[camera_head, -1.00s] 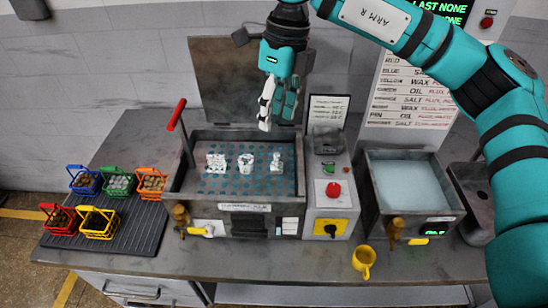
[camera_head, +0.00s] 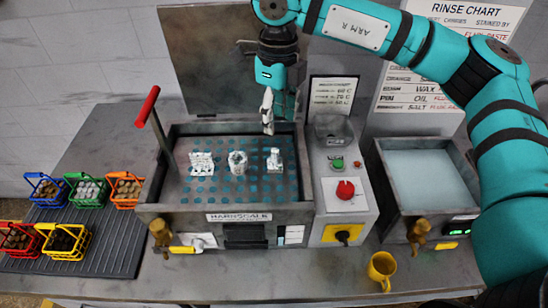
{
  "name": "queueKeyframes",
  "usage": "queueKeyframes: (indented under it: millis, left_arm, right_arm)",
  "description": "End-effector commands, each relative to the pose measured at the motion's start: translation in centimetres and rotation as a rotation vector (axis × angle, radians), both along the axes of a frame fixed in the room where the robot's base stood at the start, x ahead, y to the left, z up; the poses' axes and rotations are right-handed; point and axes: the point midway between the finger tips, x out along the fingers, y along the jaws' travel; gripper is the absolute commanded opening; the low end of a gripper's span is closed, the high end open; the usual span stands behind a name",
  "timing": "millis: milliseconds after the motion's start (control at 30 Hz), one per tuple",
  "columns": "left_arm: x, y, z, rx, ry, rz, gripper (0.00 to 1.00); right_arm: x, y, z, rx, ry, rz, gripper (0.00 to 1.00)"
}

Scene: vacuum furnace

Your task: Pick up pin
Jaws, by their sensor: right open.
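Three small white parts stand on the dotted floor of the furnace tray (camera_head: 300,192): a wide blocky part (camera_head: 202,163) on the left, a round hollow part (camera_head: 237,162) in the middle, and a narrow upright part (camera_head: 274,161) on the right. The narrow one looks most like the pin, but it is too small to be sure. My right gripper (camera_head: 268,126) hangs above the back of the tray, just above and behind the narrow part. It is open, empty and apart from the parts. My left gripper is not in view.
A red-knobbed lever (camera_head: 148,106) rises at the tray's left, and a raised lid (camera_head: 215,65) stands behind. A control box (camera_head: 345,205), a liquid-filled basin (camera_head: 428,185) and a yellow mug (camera_head: 381,270) are to the right. Coloured baskets (camera_head: 84,191) sit left.

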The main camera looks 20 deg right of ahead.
Motion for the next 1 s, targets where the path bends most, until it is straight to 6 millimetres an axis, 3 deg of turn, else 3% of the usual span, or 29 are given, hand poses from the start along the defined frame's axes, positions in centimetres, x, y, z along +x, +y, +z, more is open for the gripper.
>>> queueKeyframes:
  millis: [100,300,500,700,800,1000]
  left_arm:
    - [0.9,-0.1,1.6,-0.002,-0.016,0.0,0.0]
    - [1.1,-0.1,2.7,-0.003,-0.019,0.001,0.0]
    - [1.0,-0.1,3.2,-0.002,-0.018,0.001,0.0]
    - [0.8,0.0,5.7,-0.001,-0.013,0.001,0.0]
    - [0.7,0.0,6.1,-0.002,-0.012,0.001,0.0]
    - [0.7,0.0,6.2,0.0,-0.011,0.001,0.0]
  right_arm:
    - [-0.1,0.0,-2.3,0.0,0.005,0.001,0.44]
    - [0.0,0.0,-5.8,0.0,0.003,0.0,0.44]
    - [0.1,0.1,-7.1,0.001,0.001,0.0,0.44]
    - [0.6,0.3,-9.5,0.0,0.004,0.001,0.44]
    - [0.6,0.3,-11.1,-0.001,0.002,0.0,0.44]
    - [0.7,0.3,-12.3,0.001,-0.001,0.0,0.44]
